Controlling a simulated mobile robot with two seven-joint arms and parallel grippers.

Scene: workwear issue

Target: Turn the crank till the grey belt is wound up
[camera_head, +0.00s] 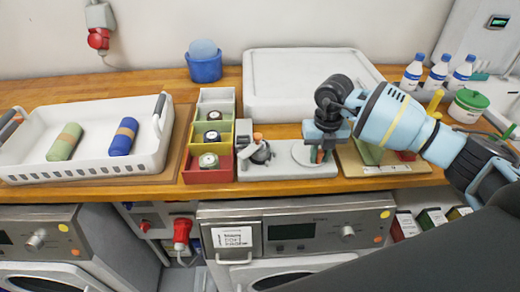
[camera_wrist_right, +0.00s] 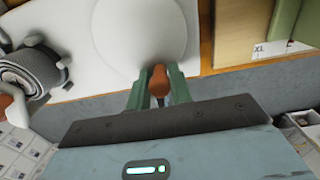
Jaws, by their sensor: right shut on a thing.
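The winder's pale base (camera_head: 285,172) stands on the wooden counter, right of the sorting boxes. The grey belt (camera_head: 260,153) is a dark roll at its left end; in the wrist view the roll (camera_wrist_right: 38,68) is at the left edge, partly cut off. A round white disc (camera_head: 304,152) lies to its right, also large in the wrist view (camera_wrist_right: 140,30). My right gripper (camera_head: 318,155) is shut on a brown-orange crank knob (camera_wrist_right: 159,80) at the disc's near edge, its green fingers on both sides. A second orange knob (camera_head: 257,137) is by the roll. My left gripper is out of view.
A white tray (camera_head: 80,172) with green and blue rolls is on the left. Bottles (camera_head: 437,72) and a green-lidded tub (camera_head: 468,105) stand at the right. My arm covers the counter's right part.

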